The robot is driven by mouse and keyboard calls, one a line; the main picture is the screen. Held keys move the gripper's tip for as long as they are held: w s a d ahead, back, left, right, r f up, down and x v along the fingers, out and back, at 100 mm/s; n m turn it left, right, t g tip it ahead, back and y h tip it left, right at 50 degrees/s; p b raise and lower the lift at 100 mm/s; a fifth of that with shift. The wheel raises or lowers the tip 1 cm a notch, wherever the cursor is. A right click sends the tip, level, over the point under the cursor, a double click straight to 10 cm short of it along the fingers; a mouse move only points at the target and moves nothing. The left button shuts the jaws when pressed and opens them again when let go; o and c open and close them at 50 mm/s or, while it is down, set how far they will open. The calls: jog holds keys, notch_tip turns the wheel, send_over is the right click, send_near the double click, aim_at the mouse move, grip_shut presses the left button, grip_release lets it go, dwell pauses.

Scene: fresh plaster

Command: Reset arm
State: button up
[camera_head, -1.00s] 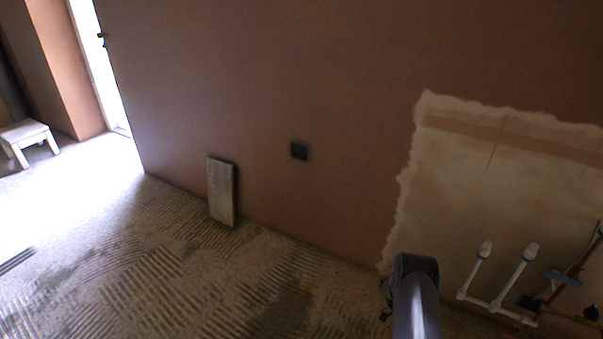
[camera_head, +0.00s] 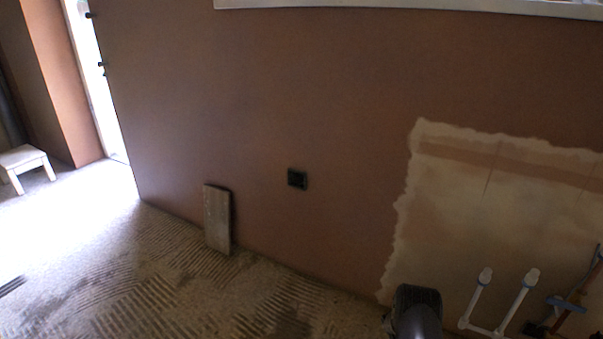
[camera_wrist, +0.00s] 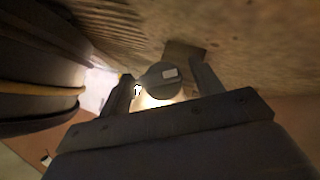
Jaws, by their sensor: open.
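My arm (camera_head: 416,312) shows at the bottom right of the head view, in front of the wall. My gripper (camera_wrist: 160,75) shows in the wrist view with its two dark fingers apart. A dark round part with a small white patch shows between the fingers, with a bright glow below it. I cannot tell what that part is. No held object is clear. The gripper's fingers are not shown in the head view.
White pipes (camera_head: 500,305) stand by the pale plaster patch (camera_head: 500,210) at the right. A white stool (camera_head: 25,161) stands far left. The ridged floor (camera_head: 150,290) has free room.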

jog(key=p+v, duration=0.1)
jog(key=v, duration=0.8)
jog(key=b+x, duration=0.1)
jog(key=x, duration=0.9)
jog(key=shift+s+d+f+b, duration=0.1)
jog(key=shift+s+f+b, duration=0.1)
jog(key=shift+b, duration=0.2)
jog(key=shift+w+r, duration=0.15)
jog(key=shift+r, duration=0.05)
jog(key=m+t+h, duration=0.1)
jog(key=t, duration=0.2)
jog(key=shift+m+h, duration=0.3)
jog(key=shift+m+t+h, duration=1.5)
jog(key=shift+t, duration=0.8)
jog(key=shift+m+t+h+p, duration=0.5)
jog(key=shift+m+t+h, duration=0.9)
jog(key=shift+t+h, duration=0.2)
jog(key=m+t+h, duration=0.1)
jog(key=m+h, duration=0.1)
jog(key=shift+f+t+h, duration=0.1)
jog(key=shift+t+h, duration=0.2)
jog(key=shift+t, duration=0.1)
jog(key=shift+m+h, duration=0.3)
jog(key=shift+m, duration=0.2)
